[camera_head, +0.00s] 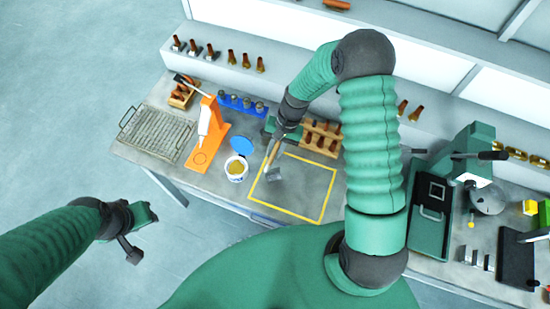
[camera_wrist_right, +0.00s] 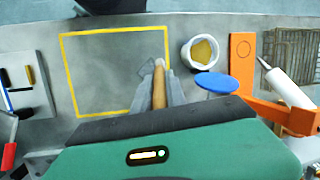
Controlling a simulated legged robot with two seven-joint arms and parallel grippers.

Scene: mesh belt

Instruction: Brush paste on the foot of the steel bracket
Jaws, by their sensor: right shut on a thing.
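My right gripper (camera_head: 278,136) is shut on a brush with a wooden handle (camera_head: 272,155), which points down at the left part of the yellow-outlined area. In the right wrist view the handle (camera_wrist_right: 160,88) sits between the fingers (camera_wrist_right: 159,98). The small grey steel bracket (camera_head: 275,174) is by the brush's lower end; it also shows in the wrist view (camera_wrist_right: 147,68). I cannot tell whether the bristles touch it. A white tub (camera_head: 237,174) of yellowish paste (camera_wrist_right: 203,50) stands open left of the outline. My left gripper (camera_head: 135,230) is away from the bench; its jaw state is unclear.
A blue lid (camera_head: 242,145) lies behind the tub. An orange stand (camera_head: 205,150) with a white cartridge and a wire rack (camera_head: 157,132) are further left. A wooden block (camera_head: 321,137) stands behind the yellow outline (camera_head: 292,218). A green machine (camera_head: 430,218) is at right.

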